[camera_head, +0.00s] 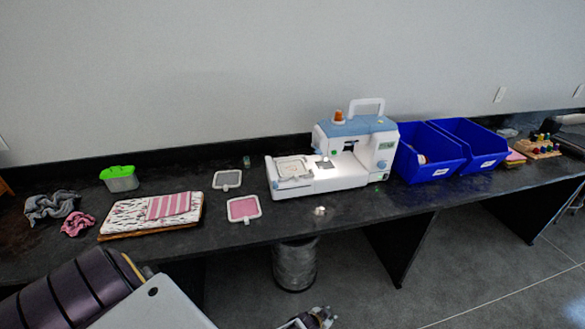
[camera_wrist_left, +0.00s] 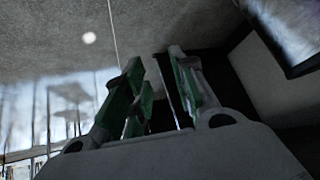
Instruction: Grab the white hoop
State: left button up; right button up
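Two small white-framed hoops lie flat on the black counter, left of the sewing machine. One holds grey fabric (camera_head: 227,179); the nearer one holds pink fabric (camera_head: 243,208). A third pale, hoop-like frame (camera_head: 292,168) is on the sewing machine's bed. My left gripper (camera_head: 308,320) is at the bottom edge of the head view, low and in front of the counter, well apart from the hoops. In the left wrist view its green-padded fingers (camera_wrist_left: 157,64) stand apart with nothing between them. My right gripper is not in view.
The white and blue sewing machine (camera_head: 345,160) stands right of the hoops, with blue bins (camera_head: 428,165) beyond. A striped pink cloth (camera_head: 169,205) on a patterned stack and a green-lidded container (camera_head: 119,178) are to the left. A grey bin (camera_head: 295,266) stands below the counter.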

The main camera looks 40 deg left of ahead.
pick_arm(q)
jog(key=w+d+r+t+p, duration=0.1)
jog(key=w+r, duration=0.5)
jog(key=r, duration=0.4)
jog(key=w+d+r+t+y, duration=0.1)
jog(key=w+r+t, duration=0.1)
jog(key=w+r, duration=0.5)
jog(key=w+d+r+t+p, duration=0.15)
jog(key=w+r, duration=0.25)
jog(key=r, duration=0.8)
jog(key=w+a+r+n+t+y, duration=0.1)
jog(key=a+r+n+y, duration=0.2)
jog(key=r, duration=1.3)
jog(key=s+a+r+n+y, duration=0.3)
jog(key=s+a+r+y, duration=0.1)
jog(key=a+r, duration=0.5)
jog(key=s+a+r+n+g+y, duration=0.2)
jog(key=s+a+n+g+y, duration=0.1)
jog(key=s+n, duration=0.3)
jog(key=shift+s+a+n+g+b, duration=0.2)
jog(key=shift+a+n+g+b, duration=0.1)
jog(key=shift+a+n+g, duration=0.45)
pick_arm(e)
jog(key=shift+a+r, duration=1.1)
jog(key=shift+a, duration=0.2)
